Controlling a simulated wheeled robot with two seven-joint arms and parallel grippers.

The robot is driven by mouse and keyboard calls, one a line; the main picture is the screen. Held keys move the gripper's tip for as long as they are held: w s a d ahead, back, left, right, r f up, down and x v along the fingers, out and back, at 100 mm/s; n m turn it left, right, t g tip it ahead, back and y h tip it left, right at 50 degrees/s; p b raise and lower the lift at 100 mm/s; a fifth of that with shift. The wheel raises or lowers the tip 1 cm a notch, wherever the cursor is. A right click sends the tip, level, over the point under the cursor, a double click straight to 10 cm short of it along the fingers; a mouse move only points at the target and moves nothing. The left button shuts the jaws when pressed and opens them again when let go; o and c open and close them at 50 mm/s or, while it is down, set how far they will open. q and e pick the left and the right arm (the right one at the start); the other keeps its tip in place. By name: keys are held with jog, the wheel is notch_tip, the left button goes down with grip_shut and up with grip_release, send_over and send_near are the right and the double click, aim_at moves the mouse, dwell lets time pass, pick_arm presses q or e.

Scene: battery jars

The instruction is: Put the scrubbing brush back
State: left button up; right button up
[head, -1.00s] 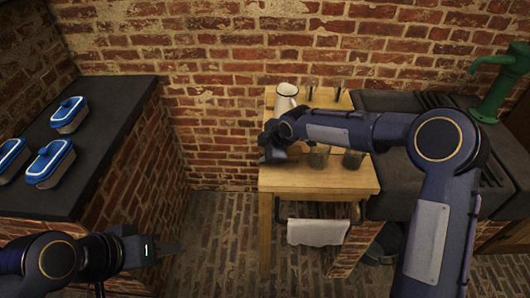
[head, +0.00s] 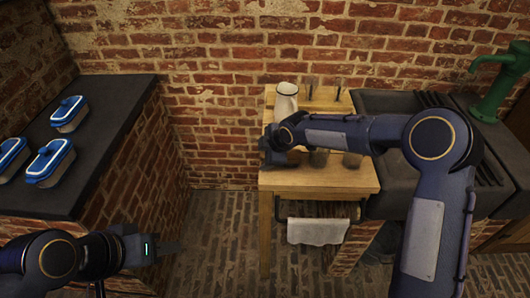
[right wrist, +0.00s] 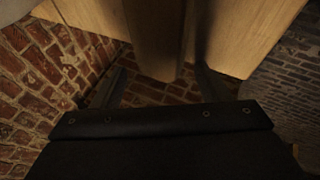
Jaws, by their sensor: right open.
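I cannot make out the scrubbing brush for certain in either view. My right gripper (head: 272,157) is over the left part of the wooden table (head: 310,180), and its arm hides part of the tabletop. In the right wrist view the right gripper (right wrist: 160,85) has its two fingers well apart. Pale wood shows beyond and between them, with brick below; I cannot tell whether any of it is the brush. Two dark slim things (head: 312,82) (head: 338,94) stand at the table's back. My left gripper (head: 168,248) is low, beside the brick counter; its jaws are unclear.
A white enamel jug (head: 286,100) stands at the table's back left. Glass jars (head: 352,160) are partly behind my right arm. A towel (head: 318,231) hangs on the front rail. A dark sink with a green pump (head: 497,85) is at right. Blue-lidded boxes (head: 70,113) stand on the left counter.

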jog(key=v, duration=1.2)
jog(key=s+d+r+m+h, duration=0.1)
jog(key=s+d+r+m, duration=0.35)
jog(key=s+d, duration=0.4)
jog(key=s+d+f+m, duration=0.2)
jog(key=s+d+m, duration=0.3)
jog(key=s+m, duration=0.3)
jog(key=s+d+f+m, duration=0.1)
jog(key=s+d+m, duration=0.4)
jog(key=s+m, duration=0.4)
jog(key=s+b, duration=0.1)
jog(key=s, duration=0.5)
jog(key=shift+f+t, duration=0.3)
jog(key=shift+f, duration=0.1)
